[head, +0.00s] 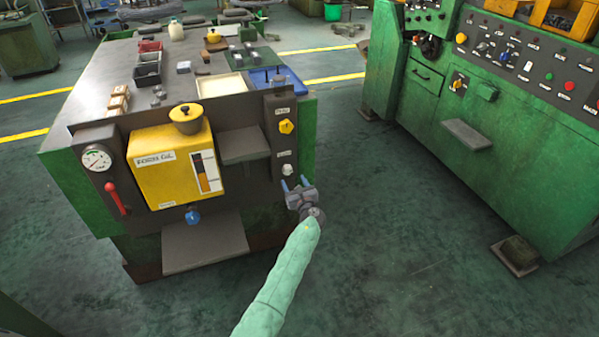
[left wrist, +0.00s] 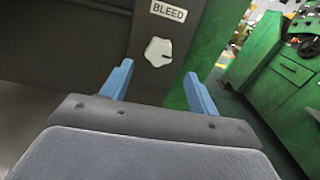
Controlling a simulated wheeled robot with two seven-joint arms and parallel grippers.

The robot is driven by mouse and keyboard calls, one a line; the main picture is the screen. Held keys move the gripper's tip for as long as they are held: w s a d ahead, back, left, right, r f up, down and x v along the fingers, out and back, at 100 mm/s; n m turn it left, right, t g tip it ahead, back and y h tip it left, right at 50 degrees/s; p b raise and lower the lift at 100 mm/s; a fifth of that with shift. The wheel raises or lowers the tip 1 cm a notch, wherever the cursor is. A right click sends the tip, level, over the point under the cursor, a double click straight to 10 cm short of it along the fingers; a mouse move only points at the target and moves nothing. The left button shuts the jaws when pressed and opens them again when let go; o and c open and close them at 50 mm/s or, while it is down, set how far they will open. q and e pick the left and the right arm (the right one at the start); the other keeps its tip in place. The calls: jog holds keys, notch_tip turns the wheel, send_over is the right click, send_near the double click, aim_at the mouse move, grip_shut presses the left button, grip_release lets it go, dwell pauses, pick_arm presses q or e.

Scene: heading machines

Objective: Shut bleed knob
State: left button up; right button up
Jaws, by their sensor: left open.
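The bleed knob is a small white lobed knob on a dark panel; it shows in the head view (head: 288,170) and, under a BLEED label (left wrist: 168,12), in the left wrist view (left wrist: 157,52). A dark mark on its face points to the right. My left gripper (head: 294,183) has its two blue fingers spread and empty, just in front of and below the knob. In the left wrist view, the gripper (left wrist: 158,73) has a finger on each side of the knob's line, apart from it. My right gripper is not in view.
A yellow knob (head: 286,127) sits above on the same panel. To its left are a yellow oil tank (head: 160,185), a blue tap (head: 193,217), a red lever (head: 115,198) and a gauge (head: 96,158). A green machine (head: 500,150) stands right, across clear floor (head: 400,250).

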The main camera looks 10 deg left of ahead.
aim_at(288, 173)
pick_arm(q)
jog(key=shift+p+x, duration=0.4)
jog(key=shift+x, duration=3.35)
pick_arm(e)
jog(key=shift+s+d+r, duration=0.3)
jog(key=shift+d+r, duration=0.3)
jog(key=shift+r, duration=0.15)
pick_arm(q)
jog(key=shift+a, duration=0.1)
